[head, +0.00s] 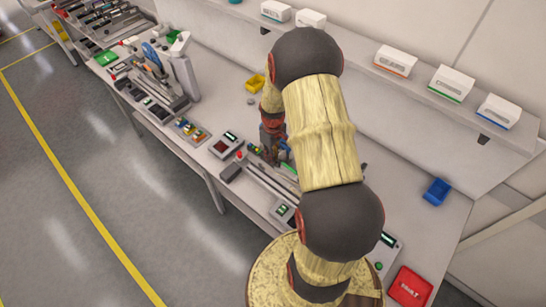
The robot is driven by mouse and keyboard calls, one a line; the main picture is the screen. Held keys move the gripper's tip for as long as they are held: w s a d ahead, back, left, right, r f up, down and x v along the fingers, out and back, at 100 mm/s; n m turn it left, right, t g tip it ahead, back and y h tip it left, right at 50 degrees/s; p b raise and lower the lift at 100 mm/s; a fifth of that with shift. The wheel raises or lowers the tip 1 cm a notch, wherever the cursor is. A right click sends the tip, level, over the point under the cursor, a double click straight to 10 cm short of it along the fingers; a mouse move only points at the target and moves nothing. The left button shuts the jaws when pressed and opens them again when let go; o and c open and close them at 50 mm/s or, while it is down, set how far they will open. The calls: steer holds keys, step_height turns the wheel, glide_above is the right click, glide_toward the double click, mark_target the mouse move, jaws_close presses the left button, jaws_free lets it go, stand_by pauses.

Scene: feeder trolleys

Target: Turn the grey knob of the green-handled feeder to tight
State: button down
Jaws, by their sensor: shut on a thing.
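My gripper (270,150) points down at the far end of a feeder bank in the middle of the bench, partly hidden by my arm. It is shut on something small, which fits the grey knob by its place. The knob itself is too small and covered to make out, so its setting cannot be read. A green part (288,168) shows just right of the gripper, beside the long grey rails; I cannot tell if it is the green handle. My arm covers the right side of this bank.
A yellow bin (256,83) stands behind the gripper, a blue bin (437,191) to the right. A red box (410,287) lies at the near right corner. Small devices line the bench's front edge. White boxes (452,84) stand on the back shelf. The grey floor at left is clear.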

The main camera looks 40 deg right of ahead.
steer(key=shift+m, duration=1.2)
steer(key=c, duration=1.7)
jaws_free()
steer(key=shift+c, duration=0.2)
step_height(320, 180, up, 12)
